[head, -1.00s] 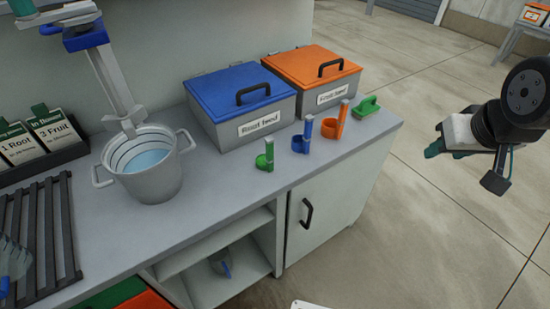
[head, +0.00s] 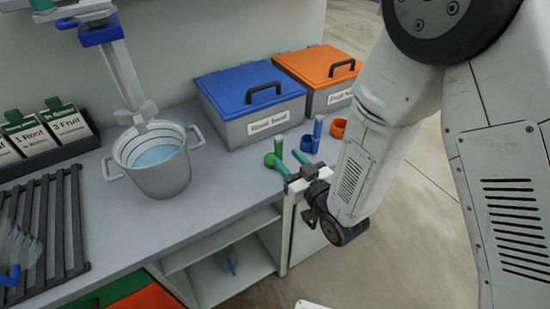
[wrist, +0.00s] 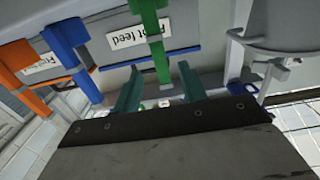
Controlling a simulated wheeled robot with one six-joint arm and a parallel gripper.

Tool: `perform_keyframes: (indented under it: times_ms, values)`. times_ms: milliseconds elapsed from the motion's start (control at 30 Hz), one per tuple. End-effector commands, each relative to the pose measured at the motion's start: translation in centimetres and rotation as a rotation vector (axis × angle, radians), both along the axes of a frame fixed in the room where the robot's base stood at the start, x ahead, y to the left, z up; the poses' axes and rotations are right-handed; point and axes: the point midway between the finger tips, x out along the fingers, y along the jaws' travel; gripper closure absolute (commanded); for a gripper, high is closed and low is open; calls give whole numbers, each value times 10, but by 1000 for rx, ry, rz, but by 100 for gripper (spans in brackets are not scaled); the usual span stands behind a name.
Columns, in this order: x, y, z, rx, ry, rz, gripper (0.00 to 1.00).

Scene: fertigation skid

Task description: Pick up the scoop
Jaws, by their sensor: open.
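A green scoop (head: 278,149) stands on the counter with its handle upright, in front of the blue-lidded bin. A blue scoop (head: 312,137) and an orange scoop (head: 338,127) stand to its right; my arm partly hides the orange one. My gripper (head: 290,162) is open and empty, its teal fingers pointing toward the green scoop at the counter's front. In the wrist view, the green handle (wrist: 157,45) shows at the gap between the fingers (wrist: 160,90). The blue scoop (wrist: 70,48) and the orange scoop (wrist: 22,75) are off to the left there. I cannot tell whether a finger touches the handle.
The blue-lidded bin (head: 232,124) and the orange-lidded bin (head: 322,97) stand behind the scoops. A metal bucket of water (head: 164,185) is on the left, beside a dark rack (head: 72,225) and packets (head: 72,127). Bare counter (head: 225,178) lies between bucket and scoops.

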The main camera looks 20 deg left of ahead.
Motion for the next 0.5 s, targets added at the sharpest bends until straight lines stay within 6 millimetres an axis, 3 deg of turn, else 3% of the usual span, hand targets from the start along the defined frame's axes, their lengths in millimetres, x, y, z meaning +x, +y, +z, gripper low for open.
perform_keyframes:
  times_ms: [167,500]
  values:
    - [6,14,-1,13,-10,8,58]
    - [38,46,-7,12,-9,7,58]
